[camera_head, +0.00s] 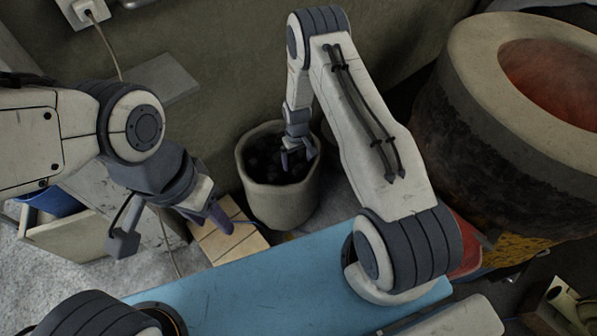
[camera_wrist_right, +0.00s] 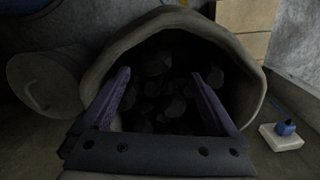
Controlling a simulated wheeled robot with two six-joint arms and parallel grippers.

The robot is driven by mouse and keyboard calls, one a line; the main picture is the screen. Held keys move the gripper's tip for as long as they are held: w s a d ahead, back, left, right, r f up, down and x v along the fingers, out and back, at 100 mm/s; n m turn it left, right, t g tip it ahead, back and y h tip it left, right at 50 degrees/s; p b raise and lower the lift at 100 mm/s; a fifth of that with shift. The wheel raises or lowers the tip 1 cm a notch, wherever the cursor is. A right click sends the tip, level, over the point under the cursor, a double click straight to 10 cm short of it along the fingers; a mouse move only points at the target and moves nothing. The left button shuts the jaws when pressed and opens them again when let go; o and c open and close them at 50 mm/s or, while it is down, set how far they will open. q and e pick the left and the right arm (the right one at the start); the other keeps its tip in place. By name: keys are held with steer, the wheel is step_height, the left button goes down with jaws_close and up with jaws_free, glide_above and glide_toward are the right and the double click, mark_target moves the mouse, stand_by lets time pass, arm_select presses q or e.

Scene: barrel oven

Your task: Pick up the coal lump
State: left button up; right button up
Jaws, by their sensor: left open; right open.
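Dark coal lumps (camera_head: 268,152) lie inside a pale, round, sack-like container (camera_head: 283,203) on the floor. In the right wrist view several coal lumps (camera_wrist_right: 170,108) show within the container's thick rim (camera_wrist_right: 95,72); they are dark and hard to tell apart. My right gripper (camera_head: 297,160) reaches down into the container's mouth. Its two purple fingers (camera_wrist_right: 160,74) are spread apart over the lumps, with nothing between them that I can see held. My left gripper (camera_head: 219,220) is open and empty, to the left of the container.
A large barrel oven (camera_head: 490,150) with a glowing reddish opening stands at the right.

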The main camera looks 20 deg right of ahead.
mark_target(299, 167)
steer(key=f, duration=0.1)
steer(key=f+b, duration=0.1)
steer(key=f, duration=0.3)
steer(key=shift+d+f, duration=0.2)
steer(key=shift+d, duration=0.05)
steer(key=c, duration=1.4)
